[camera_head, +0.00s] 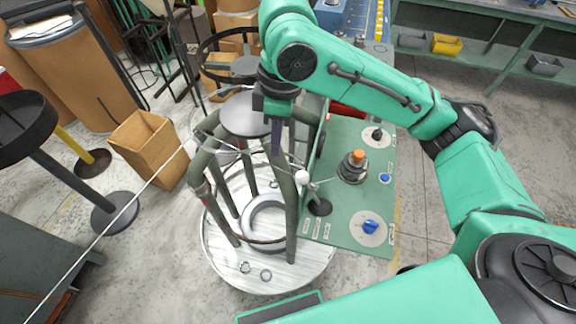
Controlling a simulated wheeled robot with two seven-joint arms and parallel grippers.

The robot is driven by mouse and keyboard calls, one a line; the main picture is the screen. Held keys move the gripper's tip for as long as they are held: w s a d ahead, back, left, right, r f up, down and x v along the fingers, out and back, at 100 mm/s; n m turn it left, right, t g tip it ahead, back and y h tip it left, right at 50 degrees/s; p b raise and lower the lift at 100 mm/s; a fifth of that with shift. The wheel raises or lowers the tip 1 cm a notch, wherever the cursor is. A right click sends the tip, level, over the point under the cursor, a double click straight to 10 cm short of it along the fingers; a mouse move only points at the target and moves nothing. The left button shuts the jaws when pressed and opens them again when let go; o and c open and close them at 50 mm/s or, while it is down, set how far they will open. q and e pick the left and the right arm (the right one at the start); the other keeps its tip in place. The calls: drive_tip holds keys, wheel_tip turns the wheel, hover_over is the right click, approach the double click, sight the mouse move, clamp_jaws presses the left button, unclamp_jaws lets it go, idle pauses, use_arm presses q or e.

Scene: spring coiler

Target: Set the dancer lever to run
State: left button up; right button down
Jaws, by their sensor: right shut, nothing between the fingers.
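A lever with a white ball knob (302,177) stands at the left edge of the green control panel (342,238), near a dark round base (320,207). It is probably the dancer lever; its setting labels are too small to read. My right gripper (275,150) points down from the arm that reaches in from the right. Its fingers are shut and empty, above and left of the white knob, apart from it in the picture. The coiler frame's green-grey posts partly overlap this area. My left gripper is not in view.
The panel also carries a blue knob (370,227), an orange-topped post (356,163), a black knob (377,134) and a blue button (385,178). The coiler's posts rise from a round metal turntable (225,262) left of the panel. A cardboard box (148,145) stands further left.

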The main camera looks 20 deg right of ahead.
drive_tip(key=f, duration=0.3)
drive_tip(key=d+f+p, duration=0.1)
drive_tip(key=f, duration=0.2)
drive_tip(key=s+d+f+p, duration=0.1)
drive_tip(key=f, duration=0.2)
drive_tip(key=shift+s+d, duration=0.2)
drive_tip(key=shift+w+a, duration=0.1)
